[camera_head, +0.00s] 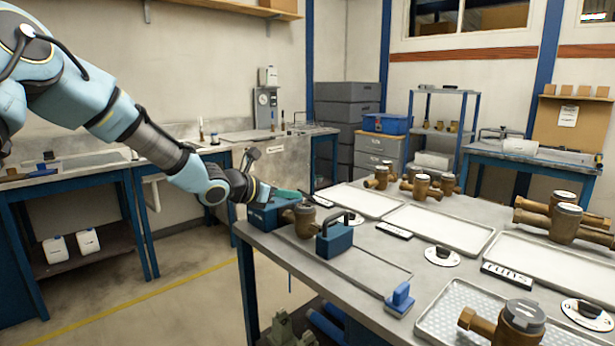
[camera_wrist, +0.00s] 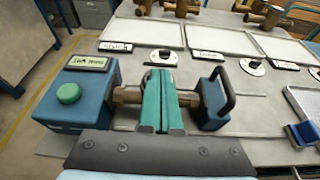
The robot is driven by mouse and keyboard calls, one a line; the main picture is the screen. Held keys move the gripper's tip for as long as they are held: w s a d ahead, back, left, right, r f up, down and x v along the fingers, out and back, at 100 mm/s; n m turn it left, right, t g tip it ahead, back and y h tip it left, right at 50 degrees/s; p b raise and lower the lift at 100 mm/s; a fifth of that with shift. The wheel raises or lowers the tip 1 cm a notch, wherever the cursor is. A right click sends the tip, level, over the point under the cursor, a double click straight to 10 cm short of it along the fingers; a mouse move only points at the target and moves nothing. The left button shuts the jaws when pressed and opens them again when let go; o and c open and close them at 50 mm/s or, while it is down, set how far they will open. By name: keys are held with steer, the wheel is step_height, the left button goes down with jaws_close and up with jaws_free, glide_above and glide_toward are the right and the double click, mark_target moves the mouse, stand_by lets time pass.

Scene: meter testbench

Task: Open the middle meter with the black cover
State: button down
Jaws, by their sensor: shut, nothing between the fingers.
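My gripper (camera_head: 292,193) is shut and empty, with teal fingers that also show in the wrist view (camera_wrist: 161,88). It is over the left end of the near table. There, a brass meter (camera_head: 304,220) sits between a blue box (camera_head: 266,216) and a blue clamp block with a black handle (camera_head: 335,240). In the wrist view, brass pipe ends (camera_wrist: 126,95) show on both sides of my fingers, which hide the meter's middle. I cannot tell whether the fingers touch it.
White trays (camera_head: 440,223) cover much of the table. Round white pieces with black tops (camera_head: 442,254) and small labels (camera_head: 394,230) lie between them. A green button (camera_wrist: 69,93) is on the blue box. A small blue block (camera_head: 400,298) stands near the front edge.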

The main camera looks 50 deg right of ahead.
steer(key=shift+s+d+r, duration=0.1)
steer(key=shift+d+r, duration=0.4)
steer(key=shift+d, duration=0.15)
steer(key=shift+d+r, duration=0.45)
steer(key=shift+d, duration=0.2)
steer(key=shift+d+r, duration=0.2)
steer(key=shift+d, duration=1.45)
steer(key=shift+a+r, duration=0.1)
steer(key=v, duration=0.6)
steer(key=shift+r, duration=0.45)
steer(key=shift+a, duration=0.1)
